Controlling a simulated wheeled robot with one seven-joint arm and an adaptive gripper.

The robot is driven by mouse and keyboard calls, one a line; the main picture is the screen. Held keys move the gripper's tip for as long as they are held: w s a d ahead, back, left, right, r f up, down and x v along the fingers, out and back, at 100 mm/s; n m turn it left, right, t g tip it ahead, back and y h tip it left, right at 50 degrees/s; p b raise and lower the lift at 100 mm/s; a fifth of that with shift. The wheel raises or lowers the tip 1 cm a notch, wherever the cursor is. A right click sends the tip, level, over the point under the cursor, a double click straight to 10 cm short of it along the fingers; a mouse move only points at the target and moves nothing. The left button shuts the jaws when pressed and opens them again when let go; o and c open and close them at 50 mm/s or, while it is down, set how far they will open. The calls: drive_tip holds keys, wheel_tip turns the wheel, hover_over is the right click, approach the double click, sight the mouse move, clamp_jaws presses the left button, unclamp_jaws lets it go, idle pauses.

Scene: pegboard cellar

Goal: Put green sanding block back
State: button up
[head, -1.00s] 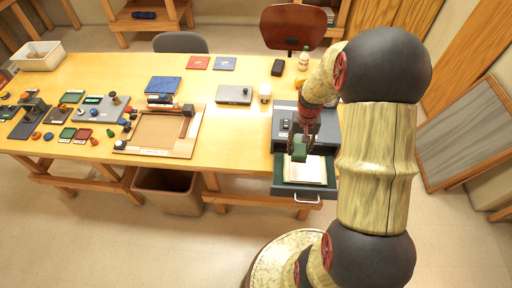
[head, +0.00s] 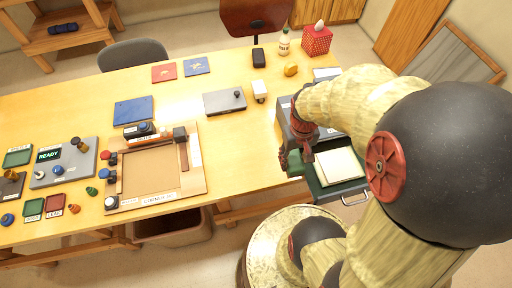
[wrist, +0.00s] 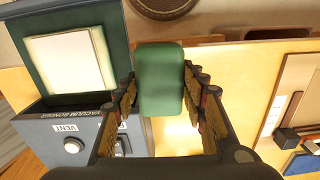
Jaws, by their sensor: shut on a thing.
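My gripper (wrist: 160,100) is shut on the green sanding block (wrist: 161,78), which sits between its two fingers in the wrist view. In the head view my gripper (head: 299,158) is by the left side of the open drawer, and the block (head: 294,162) is partly hidden by the fingers. The drawer (head: 327,192) is pulled out from a grey machine (head: 290,122) and holds a cream pad.
The machine's front has a VENT label and knobs (wrist: 72,145). A wooden frame fixture (head: 195,185) stands on the table to the left. A grey flat box (head: 224,102), blue panel (head: 134,111) and red-dotted box (head: 317,40) are also on the table. A bin (head: 172,232) is below.

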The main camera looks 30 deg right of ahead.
drive_tip(key=shift+a+f, duration=0.1)
drive_tip(key=shift+a, duration=0.2)
drive_tip(key=shift+w+f+n, duration=0.1)
drive_tip(key=shift+w+n, duration=0.1)
drive_tip(key=shift+n, duration=0.1)
drive_tip(key=w+f+b, duration=0.2)
drive_tip(key=w+f, duration=0.2)
drive_tip(key=w, duration=0.4)
drive_tip(key=b, duration=0.1)
hover_over(265, 156)
drive_tip(key=f, duration=0.4)
drive_tip(key=shift+s+d+f, duration=0.1)
drive_tip(key=shift+s+f, duration=0.25)
drive_tip(key=shift+f, duration=0.05)
drive_tip(key=shift+w+f+b, duration=0.2)
drive_tip(key=shift+f+b, duration=0.15)
drive_tip(key=shift+f, duration=0.65)
drive_tip(key=shift+w+f+b, duration=0.2)
drive_tip(key=shift+f+b, duration=0.15)
drive_tip(key=shift+f, duration=0.65)
drive_tip(key=shift+f, duration=0.15)
drive_tip(key=o, duration=1.1)
